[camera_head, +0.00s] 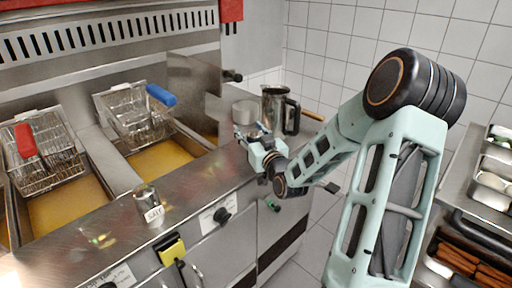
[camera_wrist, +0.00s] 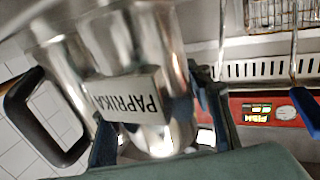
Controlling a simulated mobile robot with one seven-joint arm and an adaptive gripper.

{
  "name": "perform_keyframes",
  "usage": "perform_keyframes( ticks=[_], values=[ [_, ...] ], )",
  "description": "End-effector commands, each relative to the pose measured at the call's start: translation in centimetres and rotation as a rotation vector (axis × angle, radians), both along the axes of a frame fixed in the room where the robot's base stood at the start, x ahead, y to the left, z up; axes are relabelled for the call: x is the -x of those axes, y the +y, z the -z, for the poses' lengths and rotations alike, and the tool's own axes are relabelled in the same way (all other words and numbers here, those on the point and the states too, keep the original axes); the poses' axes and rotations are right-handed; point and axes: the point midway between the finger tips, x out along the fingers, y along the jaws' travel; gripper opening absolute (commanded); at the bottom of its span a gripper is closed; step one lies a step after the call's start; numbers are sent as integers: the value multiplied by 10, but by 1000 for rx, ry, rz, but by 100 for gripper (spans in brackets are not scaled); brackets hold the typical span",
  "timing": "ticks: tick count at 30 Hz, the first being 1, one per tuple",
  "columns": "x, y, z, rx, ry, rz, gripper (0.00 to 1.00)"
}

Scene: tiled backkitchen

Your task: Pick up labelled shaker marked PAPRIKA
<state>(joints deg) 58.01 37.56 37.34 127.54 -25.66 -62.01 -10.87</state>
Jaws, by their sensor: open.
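The PAPRIKA shaker (camera_wrist: 180,60) is a shiny metal cylinder with a white label, close up in the wrist view, where the label appears upside down. My gripper (camera_wrist: 157,122) is open, with one finger on each side of the shaker. I cannot tell whether either finger touches it. Another metal shaker, labelled SALT (camera_head: 150,208), stands on the counter nearer the front, well away from my gripper.
Fryer baskets with red (camera_head: 26,141) and blue (camera_head: 161,95) handles hang over oil at the left. A rack of food trays (camera_head: 490,198) is at the right.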

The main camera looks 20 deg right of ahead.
Motion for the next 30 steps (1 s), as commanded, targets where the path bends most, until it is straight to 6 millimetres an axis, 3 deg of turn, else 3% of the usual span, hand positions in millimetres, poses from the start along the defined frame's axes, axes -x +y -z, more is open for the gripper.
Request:
perform_keyframes(
  ticks=[2, 14, 30],
  values=[
    [0, 0, 0, 0, 0, 0, 45],
    [1, 0, 0, 0, 0, 0, 1],
    [-3, 0, -5, 1, -2, -1, 0]
  ],
)
